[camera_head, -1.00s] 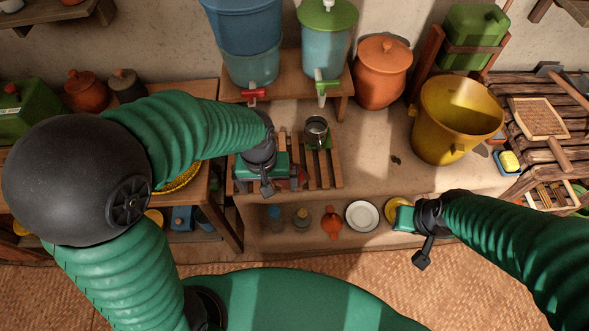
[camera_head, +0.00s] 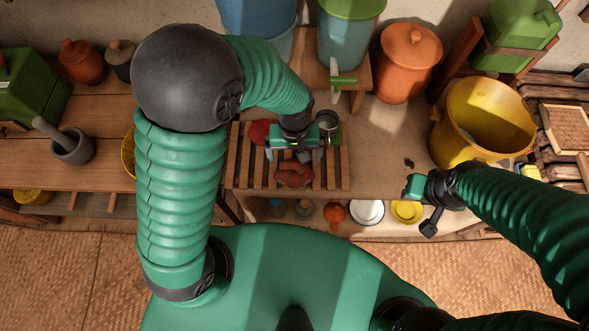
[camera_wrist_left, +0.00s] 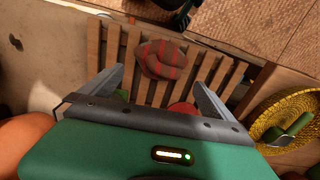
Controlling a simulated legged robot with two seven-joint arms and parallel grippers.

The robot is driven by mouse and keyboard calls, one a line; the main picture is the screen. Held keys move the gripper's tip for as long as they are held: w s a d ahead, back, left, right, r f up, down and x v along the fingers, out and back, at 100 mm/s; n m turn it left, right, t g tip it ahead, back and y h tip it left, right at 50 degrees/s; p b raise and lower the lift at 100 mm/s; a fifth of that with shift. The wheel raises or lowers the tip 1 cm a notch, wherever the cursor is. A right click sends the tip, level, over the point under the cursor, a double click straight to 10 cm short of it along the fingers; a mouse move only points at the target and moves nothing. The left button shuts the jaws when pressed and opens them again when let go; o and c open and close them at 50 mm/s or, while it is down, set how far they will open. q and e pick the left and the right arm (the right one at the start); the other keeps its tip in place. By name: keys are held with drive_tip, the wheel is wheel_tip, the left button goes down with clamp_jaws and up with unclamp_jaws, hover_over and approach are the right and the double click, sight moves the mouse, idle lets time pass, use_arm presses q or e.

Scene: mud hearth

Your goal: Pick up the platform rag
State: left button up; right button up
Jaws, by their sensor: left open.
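My left gripper (camera_head: 296,156) is open and empty, above the slats just behind the rag in the head view. In the left wrist view the rag (camera_wrist_left: 160,60) lies beyond and between the two open fingers (camera_wrist_left: 158,80), and I see no contact. My right gripper (camera_head: 412,190) hangs at the right over the ledge's front edge, and its jaws are too small to read.
A metal cup (camera_head: 327,121) stands close to the right of my left gripper. A red item (camera_head: 261,131) lies on the slats behind left. A yellow bucket (camera_head: 480,120) and an orange pot (camera_head: 408,60) stand right. A yellow basket (camera_wrist_left: 285,112) shows in the wrist view.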

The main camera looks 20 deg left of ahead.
sight(295, 168)
use_arm(q)
drive_tip(key=f, duration=0.3)
drive_tip(key=shift+w+f, duration=0.25)
drive_tip(key=shift+f, duration=0.1)
drive_tip(key=shift+d+f, duration=0.15)
drive_tip(key=shift+f, duration=0.2)
drive_tip(key=f, duration=0.4)
drive_tip(key=shift+s+b, duration=0.35)
drive_tip(key=shift+b, duration=0.05)
drive_tip(key=shift+w+a+f, duration=0.15)
drive_tip(key=shift+a+f, duration=0.05)
drive_tip(key=shift+f, duration=0.2)
drive_tip(key=shift+d+r, duration=0.1)
drive_tip(key=c, duration=1.2)
drive_tip(key=shift+o, duration=0.2)
use_arm(e)
drive_tip(key=shift+w+d+f, duration=0.15)
drive_tip(key=shift+w+f, duration=0.05)
drive_tip(key=shift+f, duration=0.4)
